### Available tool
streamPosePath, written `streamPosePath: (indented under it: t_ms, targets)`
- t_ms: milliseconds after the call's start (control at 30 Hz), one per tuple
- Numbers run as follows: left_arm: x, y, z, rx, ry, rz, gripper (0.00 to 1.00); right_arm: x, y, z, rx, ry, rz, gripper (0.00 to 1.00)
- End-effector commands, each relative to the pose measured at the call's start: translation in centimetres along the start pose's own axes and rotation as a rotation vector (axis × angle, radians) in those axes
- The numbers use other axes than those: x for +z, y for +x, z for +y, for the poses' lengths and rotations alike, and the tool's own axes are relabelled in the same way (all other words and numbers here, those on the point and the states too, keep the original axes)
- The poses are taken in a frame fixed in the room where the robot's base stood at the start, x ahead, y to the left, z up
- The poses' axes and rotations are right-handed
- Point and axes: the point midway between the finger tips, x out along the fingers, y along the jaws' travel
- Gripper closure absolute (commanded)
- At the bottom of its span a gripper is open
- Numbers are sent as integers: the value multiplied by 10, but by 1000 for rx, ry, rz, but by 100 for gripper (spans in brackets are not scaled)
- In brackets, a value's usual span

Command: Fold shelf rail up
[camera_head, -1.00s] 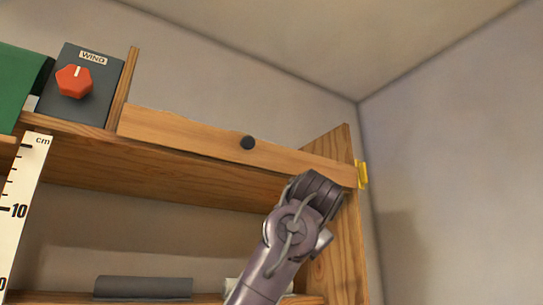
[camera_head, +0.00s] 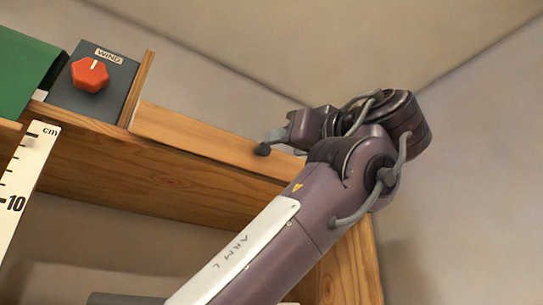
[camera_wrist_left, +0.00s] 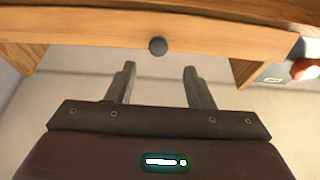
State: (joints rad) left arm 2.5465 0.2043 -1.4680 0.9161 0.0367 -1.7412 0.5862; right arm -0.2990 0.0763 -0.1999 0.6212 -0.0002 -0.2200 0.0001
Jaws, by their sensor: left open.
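The shelf rail (camera_head: 195,135) is a light wooden strip along the front top edge of the wooden shelf. It also crosses the top of the left wrist view (camera_wrist_left: 85,28). A round black knob (camera_head: 263,150) sits on its face, and it shows in the wrist view too (camera_wrist_left: 157,46). My left gripper (camera_head: 278,138) is at the rail, close to the knob. In the wrist view its two fingers (camera_wrist_left: 159,72) are spread and empty, with the knob just beyond, between their lines. My arm hides the rail's right end. My right gripper is out of view.
A grey box marked WIND with a red dial (camera_head: 90,75) stands left of the rail, beside a green object (camera_head: 25,70). A white centimetre ruler (camera_head: 28,175) hangs at the left. Plain walls lie behind and to the right.

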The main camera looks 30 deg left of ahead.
Motion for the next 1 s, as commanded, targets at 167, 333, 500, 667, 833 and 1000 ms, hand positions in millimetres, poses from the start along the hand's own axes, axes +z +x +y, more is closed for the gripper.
streamPosePath:
  t_ms: [167, 333, 500, 667, 833, 1000]
  targets:
    - [-4, 21, -3, -7, -5, -1, 53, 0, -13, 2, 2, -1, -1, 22]
    - [-5, 50, -3, -6, -5, -2, 53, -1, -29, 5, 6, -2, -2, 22]
    - [-4, 70, -2, -4, -4, 0, 53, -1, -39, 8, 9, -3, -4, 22]
    - [-2, 77, -2, -3, -3, 0, 53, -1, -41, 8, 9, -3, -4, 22]
    - [-1, 77, -2, -3, -3, 1, 53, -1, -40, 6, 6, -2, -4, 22]
    - [-1, 77, -2, -3, -3, 1, 67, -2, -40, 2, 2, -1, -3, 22]
